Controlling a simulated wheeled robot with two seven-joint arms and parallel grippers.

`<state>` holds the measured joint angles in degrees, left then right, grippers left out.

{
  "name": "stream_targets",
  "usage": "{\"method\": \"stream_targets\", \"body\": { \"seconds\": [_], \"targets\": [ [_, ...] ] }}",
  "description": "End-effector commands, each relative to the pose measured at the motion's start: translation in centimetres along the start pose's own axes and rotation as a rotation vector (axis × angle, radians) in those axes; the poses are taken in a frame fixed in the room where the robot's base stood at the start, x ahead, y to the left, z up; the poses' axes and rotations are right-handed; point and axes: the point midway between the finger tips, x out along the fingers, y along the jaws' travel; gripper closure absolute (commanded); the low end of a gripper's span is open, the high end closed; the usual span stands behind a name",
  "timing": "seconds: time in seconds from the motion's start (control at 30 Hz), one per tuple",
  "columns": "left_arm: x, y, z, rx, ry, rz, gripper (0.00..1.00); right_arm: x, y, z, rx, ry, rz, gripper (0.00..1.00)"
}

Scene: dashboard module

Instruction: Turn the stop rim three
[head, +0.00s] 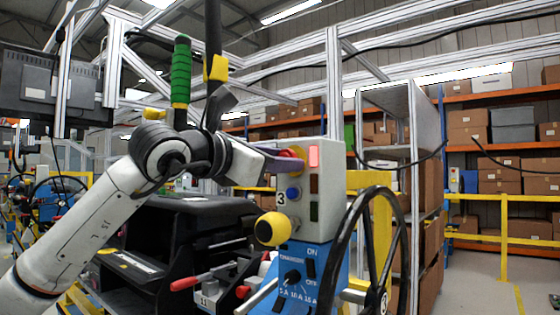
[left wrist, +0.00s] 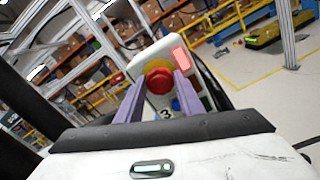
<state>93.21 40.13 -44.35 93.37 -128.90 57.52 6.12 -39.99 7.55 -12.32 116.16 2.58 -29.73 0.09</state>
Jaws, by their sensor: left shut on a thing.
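The stop button in panel three (head: 326,185) has a red head (left wrist: 158,82) with a yellow-orange rim (left wrist: 157,65) behind it. My left gripper (head: 284,163) comes at it from the left, and its purple fingers lie on either side of the stop, shut on the rim. The head view shows the stop only partly, behind the fingers. A lit red lamp (head: 314,156) sits beside it, and it also shows in the left wrist view (left wrist: 181,59). The label "3" (head: 281,198) and a blue button (head: 293,193) are below the stop. My right gripper is not in view.
A black steering wheel (head: 356,240) stands close on the right. A green-handled hanging tool (head: 181,72) is near my left arm.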

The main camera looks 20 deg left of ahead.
Motion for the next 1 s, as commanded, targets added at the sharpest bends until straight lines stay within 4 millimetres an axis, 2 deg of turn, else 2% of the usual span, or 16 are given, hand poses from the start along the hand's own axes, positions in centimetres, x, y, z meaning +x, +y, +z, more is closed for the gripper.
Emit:
{"method": "stream_targets", "body": {
  "seconds": [0.53, 0.57, 0.63, 0.67, 1.0],
  "targets": [
    [-0.01, 0.02, 0.1, 0.029, -0.002, 0.001, 0.88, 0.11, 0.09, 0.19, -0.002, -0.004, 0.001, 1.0],
    [-0.01, 0.02, 0.1, 0.029, -0.002, 0.001, 0.61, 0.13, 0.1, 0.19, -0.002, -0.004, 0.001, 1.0],
    [-0.01, 0.02, 0.1, 0.029, -0.002, 0.001, 0.49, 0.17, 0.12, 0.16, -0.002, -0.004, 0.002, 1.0],
    [-0.01, 0.02, 0.09, 0.028, -0.002, 0.001, 0.47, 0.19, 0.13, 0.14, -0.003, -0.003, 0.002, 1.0],
    [-0.38, 0.02, 0.01, 0.028, -0.001, 0.001, 0.47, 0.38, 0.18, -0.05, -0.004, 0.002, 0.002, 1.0]
  ]
}}
